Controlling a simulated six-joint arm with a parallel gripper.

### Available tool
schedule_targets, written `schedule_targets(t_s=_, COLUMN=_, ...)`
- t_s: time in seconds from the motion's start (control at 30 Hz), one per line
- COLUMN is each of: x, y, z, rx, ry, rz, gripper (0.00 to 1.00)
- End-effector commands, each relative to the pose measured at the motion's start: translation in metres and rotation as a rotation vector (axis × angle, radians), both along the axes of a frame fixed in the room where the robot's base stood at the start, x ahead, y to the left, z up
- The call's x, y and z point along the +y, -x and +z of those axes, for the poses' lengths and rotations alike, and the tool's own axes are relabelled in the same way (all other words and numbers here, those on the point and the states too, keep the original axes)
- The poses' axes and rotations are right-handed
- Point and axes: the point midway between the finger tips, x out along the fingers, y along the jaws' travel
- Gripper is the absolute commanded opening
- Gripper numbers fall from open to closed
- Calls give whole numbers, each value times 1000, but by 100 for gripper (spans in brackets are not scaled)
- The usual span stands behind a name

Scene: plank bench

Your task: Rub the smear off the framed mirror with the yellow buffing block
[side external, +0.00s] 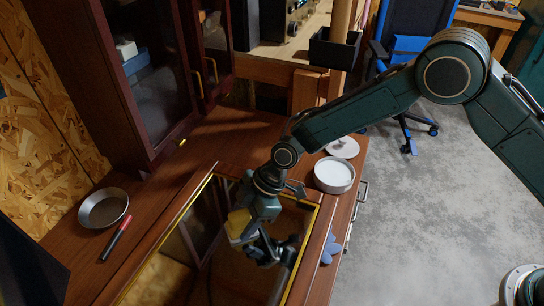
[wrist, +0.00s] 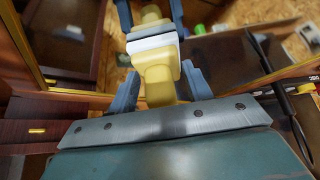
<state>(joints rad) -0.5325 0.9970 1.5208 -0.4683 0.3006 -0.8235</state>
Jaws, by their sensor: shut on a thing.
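The framed mirror (side external: 185,270) lies flat on the wooden bench, with a gold inner edge and wooden surround; its gold edge also crosses the wrist view (wrist: 75,92). My gripper (side external: 247,220) is over the glass and shut on the yellow buffing block (side external: 238,219). In the wrist view the yellow block (wrist: 158,87) sits between my fingers, with its white pad (wrist: 153,42) facing the glass. The pad is at or very close to the glass; I cannot tell if it touches. Reflections of gripper and block show in the mirror. I cannot make out the smear.
A metal bowl (side external: 104,208) and a red-and-black pen-like tool (side external: 117,238) lie left of the mirror. A white round dish (side external: 334,175), its lid (side external: 342,147) and a blue flower-shaped thing (side external: 329,248) are at right. A dark glass-door cabinet (side external: 150,80) stands behind.

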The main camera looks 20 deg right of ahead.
Motion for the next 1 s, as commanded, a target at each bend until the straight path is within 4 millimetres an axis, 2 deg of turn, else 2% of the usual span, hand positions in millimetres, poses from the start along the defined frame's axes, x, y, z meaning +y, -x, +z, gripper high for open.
schedule_targets(t_s=0.6, x=24, y=29, z=-2, rx=9, ry=6, rz=4, gripper=24)
schedule_targets(t_s=1.0, x=27, y=30, z=-1, rx=7, ry=5, rz=3, gripper=24)
